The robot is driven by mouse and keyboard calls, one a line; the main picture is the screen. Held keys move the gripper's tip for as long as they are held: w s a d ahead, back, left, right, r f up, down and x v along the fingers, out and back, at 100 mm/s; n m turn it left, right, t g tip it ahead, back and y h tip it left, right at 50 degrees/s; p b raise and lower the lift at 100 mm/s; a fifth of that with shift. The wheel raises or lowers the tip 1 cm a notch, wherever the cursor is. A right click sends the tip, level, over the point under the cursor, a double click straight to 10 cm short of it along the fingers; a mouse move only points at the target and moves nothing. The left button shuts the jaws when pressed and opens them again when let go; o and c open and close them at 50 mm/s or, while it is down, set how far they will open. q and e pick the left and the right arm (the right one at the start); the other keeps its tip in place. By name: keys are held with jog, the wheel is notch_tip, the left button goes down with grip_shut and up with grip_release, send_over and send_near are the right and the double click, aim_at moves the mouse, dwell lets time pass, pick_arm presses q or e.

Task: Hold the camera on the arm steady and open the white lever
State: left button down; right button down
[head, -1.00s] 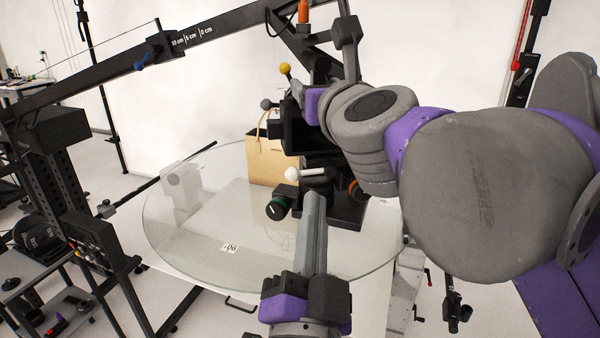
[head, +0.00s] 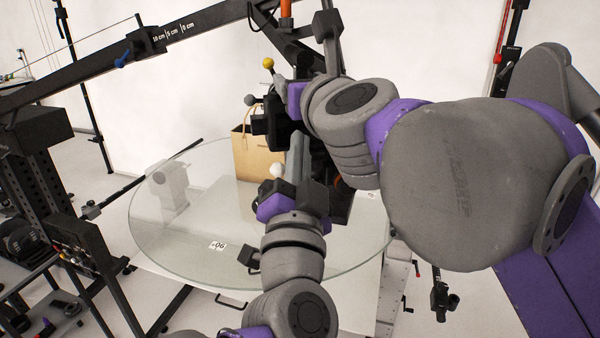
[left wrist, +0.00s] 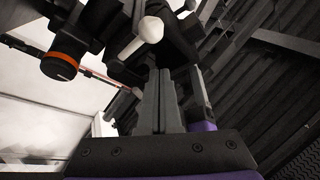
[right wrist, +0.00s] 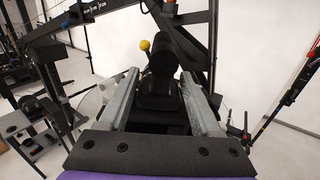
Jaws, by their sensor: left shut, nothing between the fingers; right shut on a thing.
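The white lever's rounded end (head: 277,171) shows just left of my left gripper in the head view; the rest is hidden there. In the left wrist view the white lever (left wrist: 149,30) shows close beyond the fingertips; I cannot tell whether they touch it. My left gripper (head: 300,148) is shut and empty, its fingers pointing up toward the black camera rig. The black camera (right wrist: 160,82) sits between the fingers of my right gripper (right wrist: 159,75), which is shut on it. In the head view the camera (head: 268,125) is partly hidden by my right wrist.
A round glass turntable (head: 165,235) lies below, with a tan paper bag (head: 247,152) behind the rig. A black boom (head: 90,65) crosses at upper left. An orange-ringed knob (left wrist: 58,66) is left of the lever in the left wrist view.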

pick_arm(q)
jog(key=shift+s+a+f, duration=0.1)
jog(key=shift+a+f, duration=0.45)
jog(key=shift+f, duration=0.2)
jog(key=shift+s+a+f, duration=0.1)
jog(key=shift+a+f, duration=0.4)
jog(key=shift+f, duration=0.2)
jog(key=shift+f+n+y, duration=0.2)
jog(key=shift+n+y, duration=0.1)
jog(key=shift+n, duration=0.4)
jog(key=shift+f+n+y, duration=0.2)
jog(key=shift+n+y, duration=0.1)
jog(key=shift+n, duration=0.4)
jog(key=d+f+n+g+y, duration=0.1)
jog(key=n+y, duration=0.4)
jog(key=n, duration=0.5)
jog(key=d+f+n+g+y, duration=0.2)
jog(key=f+n+y, duration=0.2)
jog(key=n, duration=0.6)
jog(key=shift+w+y, duration=0.4)
jog(key=shift+y, duration=0.6)
jog(key=shift+d+f, duration=0.15)
